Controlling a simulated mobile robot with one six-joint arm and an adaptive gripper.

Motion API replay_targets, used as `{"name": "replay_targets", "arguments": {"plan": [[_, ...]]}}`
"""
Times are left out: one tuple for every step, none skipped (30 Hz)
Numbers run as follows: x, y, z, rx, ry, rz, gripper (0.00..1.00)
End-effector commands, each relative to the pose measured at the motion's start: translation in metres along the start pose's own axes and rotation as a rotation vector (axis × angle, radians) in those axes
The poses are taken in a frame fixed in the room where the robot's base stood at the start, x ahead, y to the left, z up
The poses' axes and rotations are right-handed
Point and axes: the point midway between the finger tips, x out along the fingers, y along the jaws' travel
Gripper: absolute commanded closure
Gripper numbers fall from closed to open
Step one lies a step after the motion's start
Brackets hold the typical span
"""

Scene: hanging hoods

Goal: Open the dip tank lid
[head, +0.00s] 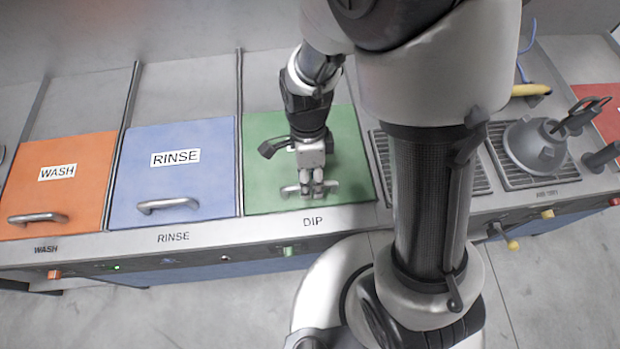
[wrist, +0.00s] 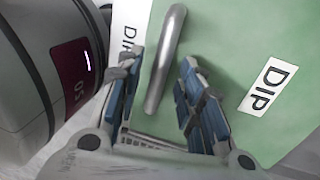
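The dip tank lid (head: 263,186) is a flat green panel, shut, right of the blue rinse lid in the head view. In the wrist view the green lid (wrist: 225,70) carries a DIP label. Its metal bar handle (wrist: 165,62) runs between the two fingers and past them. In the head view the handle (head: 289,190) is partly hidden by my gripper (head: 311,187), which is over the lid's front part. In the wrist view my gripper (wrist: 160,100) is open, with its blue-padded fingers apart on either side of the handle. Whether either finger touches the handle cannot be told.
The orange wash lid (head: 60,178) and blue rinse lid (head: 175,168) are shut on the left. A grey hood-like object (head: 535,147) sits on a grate on the right. A yellow item (head: 530,90) lies behind it. Knobs line the front panel.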

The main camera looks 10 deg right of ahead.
Motion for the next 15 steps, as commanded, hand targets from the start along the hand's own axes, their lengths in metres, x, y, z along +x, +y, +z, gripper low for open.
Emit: {"name": "replay_targets", "arguments": {"plan": [[0.0008,0.0002,0.0001,0.000,0.000,0.000,0.65],[0.0007,0.0002,0.0001,0.000,0.000,0.000,0.65],[0.0006,0.0002,0.0001,0.000,0.000,0.000,0.65],[0.0005,0.0002,0.0001,0.000,0.000,0.000,0.65],[0.0004,0.0002,0.0001,0.000,0.000,0.000,0.65],[0.0003,0.0003,0.0001,0.000,0.000,0.000,0.65],[0.0003,0.0003,0.0001,0.000,0.000,0.000,0.65],[0.0003,0.0003,0.0001,0.000,0.000,0.000,0.67],[0.0003,0.0003,0.0001,0.000,0.000,0.000,0.70],[0.0003,0.0003,0.0001,0.000,0.000,0.000,0.72],[0.0003,0.0003,0.0001,0.000,0.000,0.000,0.74],[0.0003,0.0003,0.0001,0.000,0.000,0.000,0.77],[0.0002,0.0003,0.0001,0.000,0.000,0.000,0.79],[0.0002,0.0003,0.0001,0.000,0.000,0.000,0.81],[0.0002,0.0002,0.0001,0.000,0.000,0.000,0.83]]}}
